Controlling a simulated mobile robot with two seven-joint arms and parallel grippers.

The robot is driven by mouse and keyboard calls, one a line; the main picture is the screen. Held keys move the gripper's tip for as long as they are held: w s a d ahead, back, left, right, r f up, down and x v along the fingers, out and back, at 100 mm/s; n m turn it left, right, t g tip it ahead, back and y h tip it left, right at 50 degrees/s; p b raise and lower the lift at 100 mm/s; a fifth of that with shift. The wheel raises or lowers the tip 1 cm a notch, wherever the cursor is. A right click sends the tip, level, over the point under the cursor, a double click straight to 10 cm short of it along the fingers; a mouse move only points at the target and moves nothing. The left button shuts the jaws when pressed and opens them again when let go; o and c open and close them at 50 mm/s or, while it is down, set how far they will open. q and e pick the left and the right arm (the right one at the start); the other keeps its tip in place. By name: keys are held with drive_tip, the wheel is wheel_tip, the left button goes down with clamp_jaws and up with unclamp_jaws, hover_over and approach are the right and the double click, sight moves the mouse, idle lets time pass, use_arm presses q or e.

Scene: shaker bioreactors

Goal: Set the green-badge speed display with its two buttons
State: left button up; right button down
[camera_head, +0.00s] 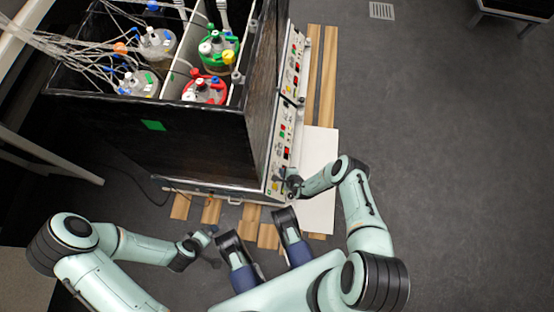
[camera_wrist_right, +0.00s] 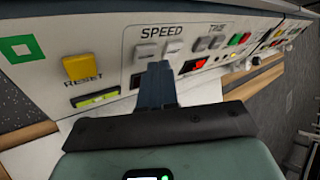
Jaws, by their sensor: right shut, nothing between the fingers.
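In the right wrist view, a green square badge (camera_wrist_right: 17,49) sits at the left end of the panel. The SPEED label stands above two grey buttons, left (camera_wrist_right: 147,52) and right (camera_wrist_right: 174,48). The speed display below them is mostly hidden behind my fingers; a dark, reddish bit (camera_wrist_right: 137,80) shows at their left. My right gripper (camera_wrist_right: 158,66) is shut and empty, its tips just below the two buttons; I cannot tell if they touch. In the head view my right gripper (camera_head: 288,187) is at the near end of the panel. My left gripper (camera_head: 207,235) is away from it, its jaws unclear.
A yellow RESET button (camera_wrist_right: 78,67) is left of the speed buttons; grey TIME buttons (camera_wrist_right: 208,43) are to the right. The black shaker box (camera_head: 190,145) holds several flasks with tubing. It stands by wooden slats (camera_head: 324,80) and a white board (camera_head: 318,205).

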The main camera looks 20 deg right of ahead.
drive_tip(key=shift+w+a+f, duration=0.2)
drive_tip(key=shift+a+f, duration=0.15)
idle(0.7)
idle(0.4)
drive_tip(key=shift+s+d+r+p, duration=0.35)
drive_tip(key=shift+d+r+p, duration=0.05)
drive_tip(key=shift+d+r, duration=0.2)
drive_tip(key=shift+r, duration=0.1)
drive_tip(key=s+d+r+p, duration=0.2)
drive_tip(key=d+r+p, duration=0.1)
idle(0.5)
idle(0.5)
